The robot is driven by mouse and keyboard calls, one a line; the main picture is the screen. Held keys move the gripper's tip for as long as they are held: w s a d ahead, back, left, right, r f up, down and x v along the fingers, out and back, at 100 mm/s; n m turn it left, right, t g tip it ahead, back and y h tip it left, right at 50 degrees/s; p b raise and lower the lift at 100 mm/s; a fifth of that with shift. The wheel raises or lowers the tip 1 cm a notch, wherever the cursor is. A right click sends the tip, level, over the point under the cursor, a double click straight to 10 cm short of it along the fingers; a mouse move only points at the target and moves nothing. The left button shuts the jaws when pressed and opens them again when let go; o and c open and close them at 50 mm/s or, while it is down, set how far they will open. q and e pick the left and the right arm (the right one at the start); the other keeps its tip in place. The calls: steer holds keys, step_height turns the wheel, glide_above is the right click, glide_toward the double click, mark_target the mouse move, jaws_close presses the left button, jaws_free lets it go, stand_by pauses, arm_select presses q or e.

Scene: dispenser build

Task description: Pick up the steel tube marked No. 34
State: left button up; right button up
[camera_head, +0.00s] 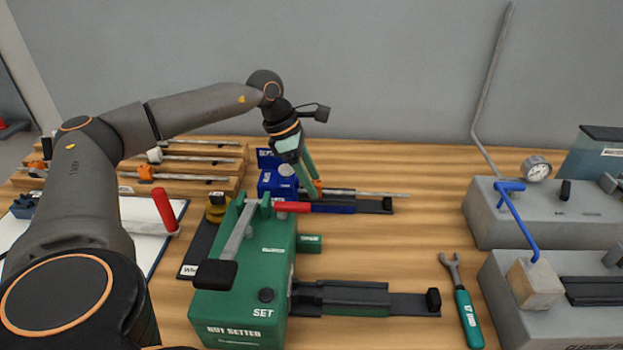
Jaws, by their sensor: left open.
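Several thin steel tubes lie on the stepped wooden rack (228,152) at the back left; one of them is a steel tube (195,158) in the middle row. Another steel tube (372,193) lies along the blue device (277,183), its right end sticking out past the black rail. I cannot read a No. 34 mark on any tube. My left gripper (313,190) points down beside the blue device, over the left part of that tube. It is open. Whether the tube lies between its fingers is too small to tell. My right gripper is not in view.
Grey machines (545,215) with a gauge and blue lever fill the right. A white board (140,212) lies left.

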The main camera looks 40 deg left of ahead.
arm_select(q)
steer(key=shift+f, duration=0.25)
steer(key=shift+c, duration=0.3)
jaws_close()
